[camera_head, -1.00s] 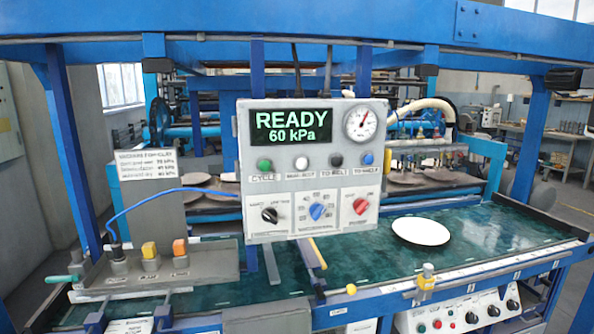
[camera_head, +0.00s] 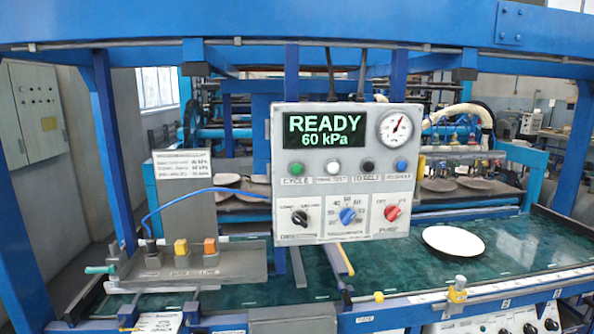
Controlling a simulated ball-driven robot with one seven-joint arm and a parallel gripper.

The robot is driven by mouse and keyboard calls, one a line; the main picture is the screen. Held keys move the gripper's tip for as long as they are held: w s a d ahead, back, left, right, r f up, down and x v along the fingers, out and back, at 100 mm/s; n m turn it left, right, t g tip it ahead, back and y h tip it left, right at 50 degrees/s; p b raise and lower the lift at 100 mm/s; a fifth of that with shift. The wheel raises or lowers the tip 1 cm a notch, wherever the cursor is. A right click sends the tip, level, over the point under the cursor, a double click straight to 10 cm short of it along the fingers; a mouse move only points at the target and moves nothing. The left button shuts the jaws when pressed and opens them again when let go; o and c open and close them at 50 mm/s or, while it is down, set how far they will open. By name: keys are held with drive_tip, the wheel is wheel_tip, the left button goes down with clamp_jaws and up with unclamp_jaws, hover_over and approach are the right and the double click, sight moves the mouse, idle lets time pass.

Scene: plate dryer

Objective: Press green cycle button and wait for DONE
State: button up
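The green cycle button (camera_head: 296,168) is at the left end of a row of buttons on the grey control panel (camera_head: 283,255). The label CYCLE is under it. The display (camera_head: 324,130) above it reads READY and 60 kPa in green. A round gauge (camera_head: 396,129) is at the panel's upper right. White, black and blue buttons sit to the right of the green one. Three knobs, black, blue and red, are lower on the panel. My gripper is not in view, and nothing covers the green button.
A white plate (camera_head: 454,241) lies on the green belt (camera_head: 520,248) to the right of the panel. A grey tray (camera_head: 205,272) with yellow and orange blocks is at the left. Blue frame posts (camera_head: 112,150) and a beam surround the panel. More plates are behind it.

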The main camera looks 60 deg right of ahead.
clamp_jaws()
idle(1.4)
